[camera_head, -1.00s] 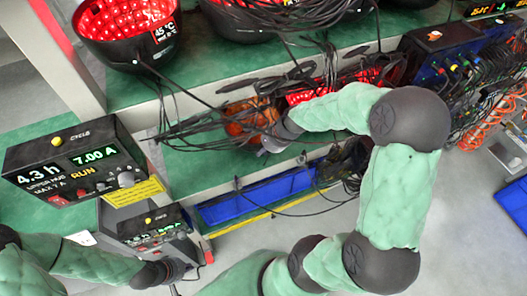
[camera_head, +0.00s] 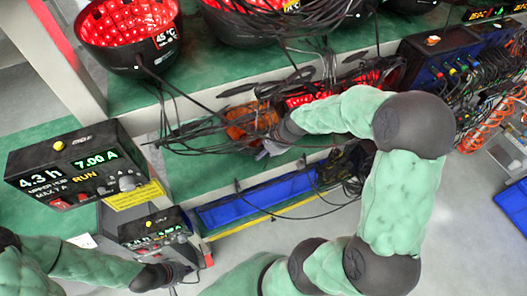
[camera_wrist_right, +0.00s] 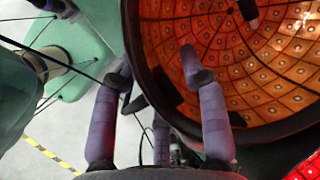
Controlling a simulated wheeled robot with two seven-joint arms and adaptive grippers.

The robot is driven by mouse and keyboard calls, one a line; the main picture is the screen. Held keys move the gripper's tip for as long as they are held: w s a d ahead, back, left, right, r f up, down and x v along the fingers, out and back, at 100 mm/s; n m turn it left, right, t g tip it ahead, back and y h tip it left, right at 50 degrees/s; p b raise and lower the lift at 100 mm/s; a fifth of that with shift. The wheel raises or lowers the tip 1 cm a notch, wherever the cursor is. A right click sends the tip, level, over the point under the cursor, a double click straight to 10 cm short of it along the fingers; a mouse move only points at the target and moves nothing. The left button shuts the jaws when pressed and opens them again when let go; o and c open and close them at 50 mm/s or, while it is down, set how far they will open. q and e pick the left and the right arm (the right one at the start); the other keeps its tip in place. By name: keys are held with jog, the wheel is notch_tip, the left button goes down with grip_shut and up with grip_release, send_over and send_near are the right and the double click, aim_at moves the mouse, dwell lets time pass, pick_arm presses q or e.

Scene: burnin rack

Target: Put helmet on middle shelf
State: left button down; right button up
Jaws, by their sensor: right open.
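The helmet, a dark shell with an orange lit inside (camera_head: 240,122), is on the middle shelf (camera_head: 190,168) behind cables in the head view. In the right wrist view the helmet (camera_wrist_right: 240,75) fills the upper right, its inside facing me. My right gripper (camera_wrist_right: 156,65) is open at the rim, one purple finger in front of the orange inside and the other outside the rim. In the head view my right gripper (camera_head: 268,150) is partly hidden by the wrist and cables. My left gripper (camera_head: 172,275) is at lower left beside a small control box; its fingers are unclear.
Red-lit helmets, one clear at upper left (camera_head: 128,30), stand on the upper shelf. Black cables hang across the middle shelf. A control box (camera_head: 75,165) stands at left and a smaller one (camera_head: 155,232) below it. A blue bin (camera_head: 260,195) sits on the lower level.

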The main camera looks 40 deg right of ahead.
jog(key=p+v, duration=0.3)
jog(key=v, duration=0.8)
jog(key=shift+p, duration=0.3)
